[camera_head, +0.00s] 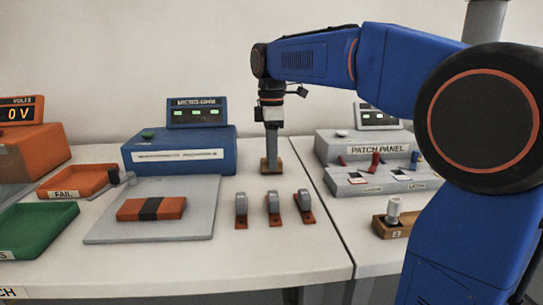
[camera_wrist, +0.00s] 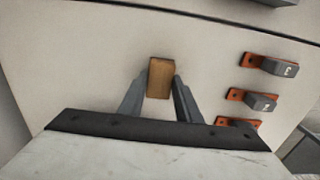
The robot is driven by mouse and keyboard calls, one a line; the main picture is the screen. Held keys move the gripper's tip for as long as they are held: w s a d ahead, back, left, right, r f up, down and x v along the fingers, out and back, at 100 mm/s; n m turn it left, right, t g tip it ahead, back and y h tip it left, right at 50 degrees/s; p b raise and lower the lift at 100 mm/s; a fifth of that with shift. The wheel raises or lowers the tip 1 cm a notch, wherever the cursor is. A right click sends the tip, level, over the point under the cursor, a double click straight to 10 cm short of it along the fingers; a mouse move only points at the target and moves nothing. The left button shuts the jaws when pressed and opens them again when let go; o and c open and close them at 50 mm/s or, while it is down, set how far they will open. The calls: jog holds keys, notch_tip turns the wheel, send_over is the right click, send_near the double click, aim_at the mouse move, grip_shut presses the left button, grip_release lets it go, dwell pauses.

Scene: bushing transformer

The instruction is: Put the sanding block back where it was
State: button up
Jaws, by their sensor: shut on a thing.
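The sanding block (camera_wrist: 160,76) is a small brown block between the two fingers of my gripper (camera_wrist: 160,92) in the wrist view. In the head view my gripper (camera_head: 271,150) points straight down, shut on the sanding block (camera_head: 271,167). The block is at or very near the white table top, right of the blue micro-ohm meter (camera_head: 180,152). I cannot tell whether it touches the table. The fingers partly hide its upper part in the head view.
Three grey pieces on orange bases (camera_head: 272,208) stand in front of the block. A grey mat (camera_head: 190,228) bearing an orange, dark-banded block (camera_head: 170,208) lies left of them. The patch panel (camera_head: 375,150) and a wooden stand (camera_head: 385,228) are to the right. Bare table surrounds the block.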

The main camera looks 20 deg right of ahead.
jog(key=o, duration=1.2)
notch_tip(320, 180, up, 12)
jog(key=shift+s+r, duration=0.1)
